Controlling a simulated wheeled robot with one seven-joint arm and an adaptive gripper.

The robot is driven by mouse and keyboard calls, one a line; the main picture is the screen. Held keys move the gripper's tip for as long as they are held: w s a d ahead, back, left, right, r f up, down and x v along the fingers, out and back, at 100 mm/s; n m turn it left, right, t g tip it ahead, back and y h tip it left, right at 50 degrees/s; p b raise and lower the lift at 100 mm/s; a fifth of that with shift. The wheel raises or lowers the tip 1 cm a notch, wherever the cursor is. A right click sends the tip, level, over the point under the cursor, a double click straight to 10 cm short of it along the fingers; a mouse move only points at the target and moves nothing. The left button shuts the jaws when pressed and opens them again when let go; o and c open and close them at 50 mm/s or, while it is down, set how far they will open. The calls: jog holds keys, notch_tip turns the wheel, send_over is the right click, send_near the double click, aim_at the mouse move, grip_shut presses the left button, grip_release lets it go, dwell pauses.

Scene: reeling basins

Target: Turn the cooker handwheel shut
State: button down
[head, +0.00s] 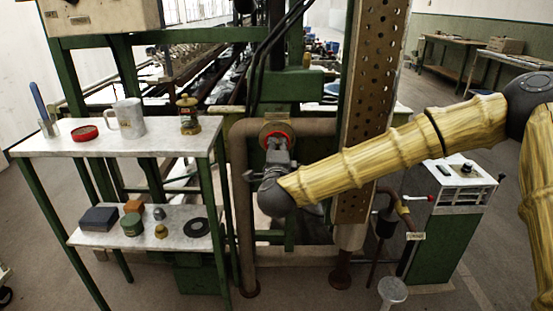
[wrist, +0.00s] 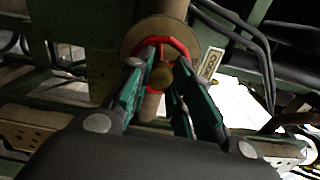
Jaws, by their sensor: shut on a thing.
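The cooker handwheel shows as a red rim (head: 277,134) on the rusty pipe in the head view, partly hidden behind my gripper (head: 278,146). In the wrist view the red handwheel (wrist: 177,44) sits in front of a round tan flange, with a brass-coloured hub at its middle. My gripper (wrist: 163,72) has its green-padded fingers around the hub, at the lower part of the wheel, shut on the handwheel. The exact finger contact is partly hidden by the fingers themselves.
A rusty pipe (head: 245,200) runs down left of the wheel, and a perforated metal column (head: 372,90) stands to its right. A white-topped shelf table (head: 165,142) with a mug and a red lid is at the left. A green cabinet (head: 440,240) stands at the right.

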jog(key=m+b, duration=0.6)
jog(key=m, duration=0.4)
jog(key=shift+b, duration=0.3)
jog(key=c, duration=1.4)
grip_release()
jog(key=shift+o, duration=0.2)
jog(key=shift+s, duration=0.1)
